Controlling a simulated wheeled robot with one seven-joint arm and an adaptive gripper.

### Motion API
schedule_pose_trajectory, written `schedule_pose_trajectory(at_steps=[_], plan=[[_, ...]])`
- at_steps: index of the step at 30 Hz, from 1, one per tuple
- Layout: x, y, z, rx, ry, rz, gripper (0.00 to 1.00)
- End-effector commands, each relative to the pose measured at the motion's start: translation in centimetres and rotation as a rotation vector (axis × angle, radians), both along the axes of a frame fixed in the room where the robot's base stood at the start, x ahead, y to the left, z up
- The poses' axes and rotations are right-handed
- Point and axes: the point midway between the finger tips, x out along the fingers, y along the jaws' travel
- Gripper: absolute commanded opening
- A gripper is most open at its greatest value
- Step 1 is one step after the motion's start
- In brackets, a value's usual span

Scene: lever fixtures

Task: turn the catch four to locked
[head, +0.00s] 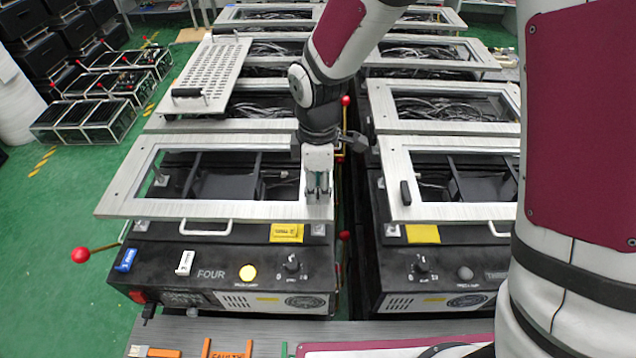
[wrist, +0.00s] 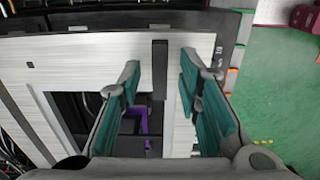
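Fixture FOUR (head: 211,273) is a dark box with a pale metal top frame (head: 150,207). My gripper (head: 318,195) points down over the right side of that frame. In the wrist view my gripper (wrist: 162,100) has its two green-padded fingers well apart. A short dark bar (wrist: 160,68), which looks like the catch, lies on the pale frame, lengthwise in the picture, between and a little beyond the fingers. The fingers do not visibly touch it. In the head view my gripper hides it. Whether it stands at locked cannot be read.
The front of FOUR has a lit yellow lamp (head: 247,272), a black knob (head: 291,265) and a red-ball lever (head: 81,254) at its left. A similar fixture with a dark catch (head: 405,193) stands to the right, across a narrow gap. Green floor lies open at left.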

Motion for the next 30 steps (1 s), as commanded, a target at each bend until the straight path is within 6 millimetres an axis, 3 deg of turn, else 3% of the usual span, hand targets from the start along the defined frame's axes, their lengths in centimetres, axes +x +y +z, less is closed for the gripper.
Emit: schedule_pose_trajectory(at_steps=[1, 5, 19, 30], plan=[[0.01, 0.0, 0.01, 0.0, 0.0, 0.0, 0.27], [0.01, 0.0, 0.03, 0.0, 0.0, 0.0, 0.0], [0.01, -0.01, 0.07, 0.0, 0.0, -0.053, 0.0], [0.0, 0.01, 0.12, 0.0, -0.001, -0.327, 0.0]])
